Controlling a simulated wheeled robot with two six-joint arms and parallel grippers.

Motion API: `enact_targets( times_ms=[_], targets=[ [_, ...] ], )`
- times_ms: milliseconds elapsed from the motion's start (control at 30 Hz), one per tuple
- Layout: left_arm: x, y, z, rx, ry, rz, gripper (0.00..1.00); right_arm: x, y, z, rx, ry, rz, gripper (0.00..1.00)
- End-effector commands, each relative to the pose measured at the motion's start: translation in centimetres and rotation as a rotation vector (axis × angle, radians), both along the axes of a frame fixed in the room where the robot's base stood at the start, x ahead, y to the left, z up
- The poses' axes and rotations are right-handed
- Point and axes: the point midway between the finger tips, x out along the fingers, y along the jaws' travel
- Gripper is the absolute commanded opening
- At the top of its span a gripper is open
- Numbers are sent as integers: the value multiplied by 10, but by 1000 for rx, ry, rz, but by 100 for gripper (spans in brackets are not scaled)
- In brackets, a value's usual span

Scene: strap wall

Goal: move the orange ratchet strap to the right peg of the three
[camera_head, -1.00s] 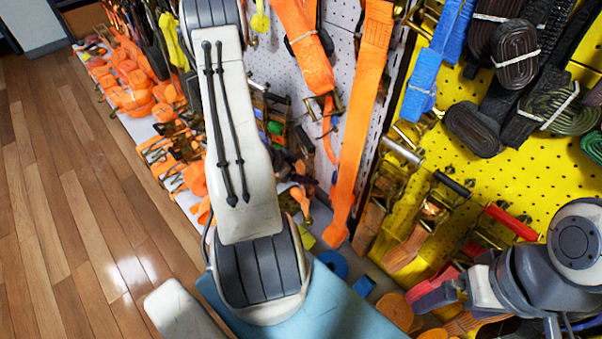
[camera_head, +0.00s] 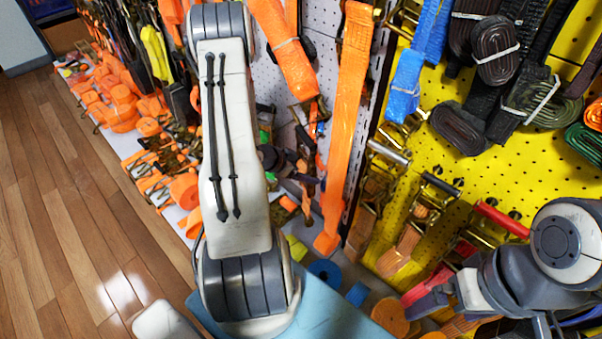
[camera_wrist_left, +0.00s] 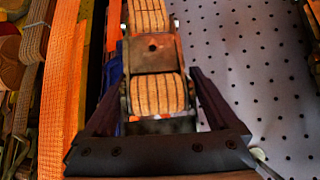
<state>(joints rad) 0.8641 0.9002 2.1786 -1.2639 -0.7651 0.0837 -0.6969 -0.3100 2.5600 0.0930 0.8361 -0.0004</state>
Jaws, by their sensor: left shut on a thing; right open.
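In the left wrist view, the orange ratchet strap (camera_wrist_left: 157,94) shows as a metal ratchet body with striped orange-tan webbing wound in it. My left gripper (camera_wrist_left: 155,68) is shut on it, with a dark finger on each side. My right gripper (camera_head: 440,298) is at the lower right of the head view, open, in front of the yellow board's lower part. The three pegs cannot be made out.
A white pegboard (camera_wrist_left: 262,85) lies right of the held strap in the wrist view. A long orange strap (camera_head: 345,130) hangs on the wall. A yellow pegboard (camera_head: 490,180) at right holds dark rolled straps and ratchets. Wood floor (camera_head: 60,220) is open at left.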

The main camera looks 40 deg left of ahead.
Motion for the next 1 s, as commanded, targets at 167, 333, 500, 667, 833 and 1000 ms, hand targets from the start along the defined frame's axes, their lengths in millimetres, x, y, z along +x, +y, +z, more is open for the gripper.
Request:
enact_targets(
  times_ms=[167,333,500,667,833,1000],
  targets=[
    [10,-1,-1,0,-5,-1,0,0,0,-2,0,0,0,100],
    [16,-1,-6,0,-5,0,0,0,0,-2,0,0,0,100],
    [18,-1,-10,0,-4,1,0,0,0,-1,0,0,0,100],
    [20,-1,-12,0,-5,1,0,0,0,-1,0,0,0,100],
    [20,-1,-12,0,-5,1,0,0,0,-1,0,0,0,100],
    [20,-1,-12,0,-5,1,0,0,0,-1,0,0,0,100]
  ],
)
